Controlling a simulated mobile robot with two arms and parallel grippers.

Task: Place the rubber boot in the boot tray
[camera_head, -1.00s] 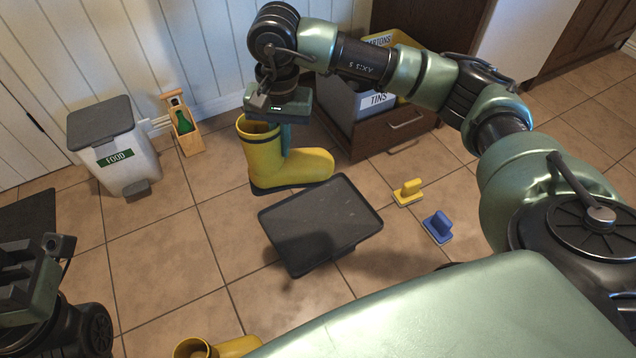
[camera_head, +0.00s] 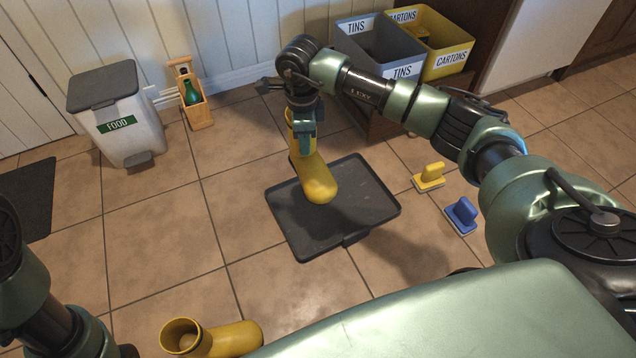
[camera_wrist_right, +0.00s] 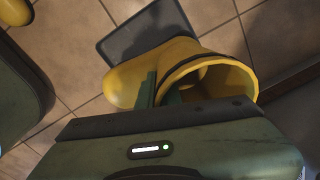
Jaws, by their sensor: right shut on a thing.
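A yellow rubber boot (camera_head: 318,181) hangs from my right gripper (camera_head: 304,137) above the left part of the dark boot tray (camera_head: 365,215). Its toe points toward the camera. In the right wrist view my right gripper (camera_wrist_right: 160,92) is shut on the wall of the boot's shaft, near the open top of the boot (camera_wrist_right: 205,72). The tray (camera_wrist_right: 140,28) shows behind the boot there. I cannot tell the gap between sole and tray.
A yellow brush (camera_head: 429,178) and a blue brush (camera_head: 461,214) lie right of the tray. A food bin (camera_head: 118,125), a wooden caddy with a bottle (camera_head: 192,100) and the tins (camera_head: 375,48) and cartons (camera_head: 440,42) bins stand behind. Floor left of the tray is clear.

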